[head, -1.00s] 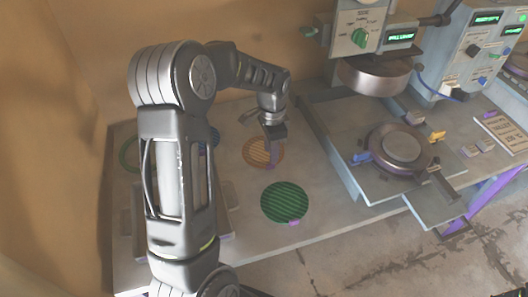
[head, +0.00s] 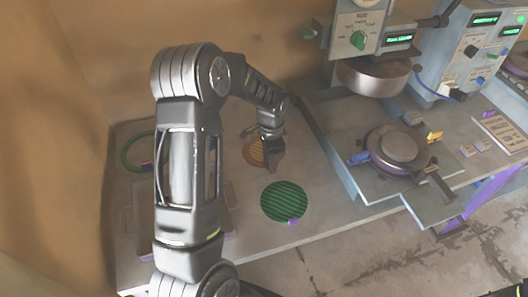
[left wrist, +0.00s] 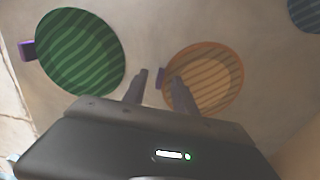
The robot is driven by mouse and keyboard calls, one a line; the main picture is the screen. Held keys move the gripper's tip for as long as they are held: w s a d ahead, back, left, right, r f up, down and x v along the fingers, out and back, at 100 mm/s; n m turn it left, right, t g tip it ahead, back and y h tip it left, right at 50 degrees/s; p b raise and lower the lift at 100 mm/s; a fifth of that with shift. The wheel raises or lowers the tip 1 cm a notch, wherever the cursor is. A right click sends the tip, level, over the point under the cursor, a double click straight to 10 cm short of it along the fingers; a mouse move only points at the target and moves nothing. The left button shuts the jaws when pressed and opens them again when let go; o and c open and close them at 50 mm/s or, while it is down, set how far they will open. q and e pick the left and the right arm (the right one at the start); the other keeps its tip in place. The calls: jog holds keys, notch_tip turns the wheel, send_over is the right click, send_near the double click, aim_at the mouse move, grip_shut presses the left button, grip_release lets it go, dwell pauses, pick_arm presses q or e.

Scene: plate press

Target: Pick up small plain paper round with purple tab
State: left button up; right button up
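A tan paper-coloured round (head: 254,150) with an orange rim and striped face lies flat on the table, partly behind my left gripper (head: 270,171) in the head view. In the left wrist view the tan round (left wrist: 208,78) shows to the right of the fingers, and its purple tab (left wrist: 160,78) lies between the two fingertips. My left gripper (left wrist: 158,75) is open, with nothing held. The fingertips are close over the tab; the exact height is hard to tell.
A larger green striped round (head: 286,201) with a purple tab lies nearer the front. A green ring (head: 128,160) lies at the left, behind my arm. A blue round (left wrist: 308,14) shows at the wrist view's corner. The press (head: 392,148) stands to the right.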

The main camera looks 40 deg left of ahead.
pick_arm(q)
grip_shut()
dwell(0.4)
